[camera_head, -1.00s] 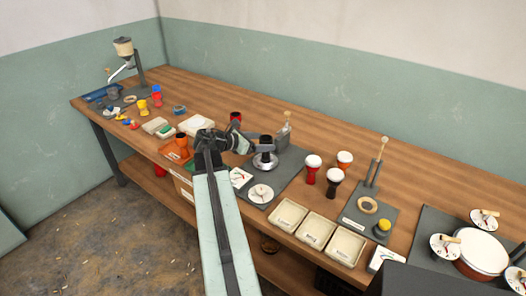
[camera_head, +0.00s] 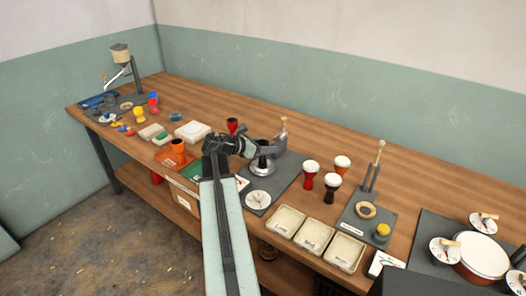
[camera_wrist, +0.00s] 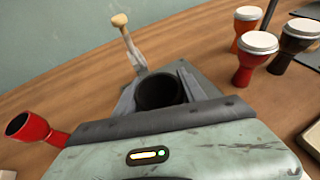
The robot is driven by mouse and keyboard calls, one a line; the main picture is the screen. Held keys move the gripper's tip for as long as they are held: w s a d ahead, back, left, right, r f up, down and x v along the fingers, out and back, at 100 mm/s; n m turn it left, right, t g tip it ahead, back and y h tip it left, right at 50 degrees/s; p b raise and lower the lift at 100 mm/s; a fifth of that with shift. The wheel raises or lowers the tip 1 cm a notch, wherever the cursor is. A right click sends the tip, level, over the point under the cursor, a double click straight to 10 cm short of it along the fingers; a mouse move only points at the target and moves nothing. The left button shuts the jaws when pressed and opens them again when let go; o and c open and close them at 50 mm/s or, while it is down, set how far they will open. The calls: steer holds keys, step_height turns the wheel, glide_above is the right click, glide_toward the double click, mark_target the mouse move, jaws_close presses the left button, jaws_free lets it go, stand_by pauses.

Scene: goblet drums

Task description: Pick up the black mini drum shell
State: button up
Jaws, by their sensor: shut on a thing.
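The black mini drum shell (camera_head: 263,147) stands upright at a shiny silver dish (camera_head: 263,166) on a dark grey mat. In the wrist view the shell (camera_wrist: 159,92) shows its open dark mouth between my fingers. My gripper (camera_head: 264,148) is shut on the shell from the left, one finger on each side; it also shows in the wrist view (camera_wrist: 158,97). The shell's foot is hidden in the wrist view, and I cannot tell whether it touches the dish.
A red shell (camera_head: 232,125) stands to the left. White-topped red (camera_head: 309,178), black (camera_head: 331,190) and orange (camera_head: 342,164) drums stand to the right. Cream trays (camera_head: 316,235) line the front edge.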

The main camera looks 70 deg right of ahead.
step_height(320, 180, up, 10)
steer(key=p, duration=1)
steer(key=shift+r, duration=0.1)
